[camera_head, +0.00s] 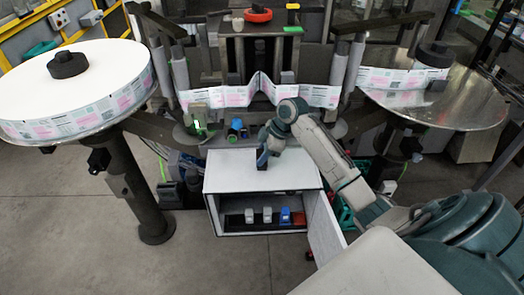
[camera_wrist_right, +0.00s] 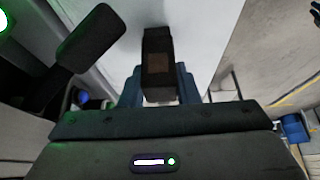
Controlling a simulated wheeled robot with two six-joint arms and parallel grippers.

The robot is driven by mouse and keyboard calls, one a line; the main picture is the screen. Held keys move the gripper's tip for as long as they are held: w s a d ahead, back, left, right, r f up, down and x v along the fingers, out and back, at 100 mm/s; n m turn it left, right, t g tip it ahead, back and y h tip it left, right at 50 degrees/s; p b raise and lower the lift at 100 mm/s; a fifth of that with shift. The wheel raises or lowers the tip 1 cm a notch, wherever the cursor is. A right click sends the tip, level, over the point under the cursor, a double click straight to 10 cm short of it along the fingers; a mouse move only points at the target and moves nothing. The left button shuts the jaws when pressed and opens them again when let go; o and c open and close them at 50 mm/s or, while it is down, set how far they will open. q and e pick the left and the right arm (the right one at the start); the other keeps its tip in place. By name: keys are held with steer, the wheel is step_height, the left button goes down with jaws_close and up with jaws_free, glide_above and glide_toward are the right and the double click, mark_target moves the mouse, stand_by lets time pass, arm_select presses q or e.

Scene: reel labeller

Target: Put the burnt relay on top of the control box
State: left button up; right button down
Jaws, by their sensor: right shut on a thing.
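The control box (camera_head: 228,172) is a white cabinet in the middle of the head view, with its front door (camera_head: 323,226) swung open. My right gripper (camera_head: 264,157) is over its flat top, pointing down. In the right wrist view, it is shut on the burnt relay (camera_wrist_right: 158,66), a dark block with a brownish patch, held between the two blue fingers. White surface of the box top (camera_wrist_right: 197,40) shows behind the relay. I cannot tell whether the relay touches the top. In the head view the relay is mostly hidden by the gripper. My left gripper is not in view.
Inside the box, grey relays (camera_head: 249,216), a blue relay (camera_head: 285,216) and a reddish one (camera_head: 299,219) stand in a row. A large label reel (camera_head: 80,85) is at left, a metal disc (camera_head: 450,103) at right. Small knobs (camera_head: 236,128) stand behind the box.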

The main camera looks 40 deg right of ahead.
steer(key=shift+f, duration=0.15)
steer(key=shift+f, duration=0.1)
steer(key=c, duration=1.1)
jaws_free()
steer(key=shift+r, duration=0.25)
steer(key=shift+d+r+b, duration=0.25)
steer(key=shift+b, duration=0.25)
steer(key=b+v, duration=0.4)
steer(key=v, duration=0.7)
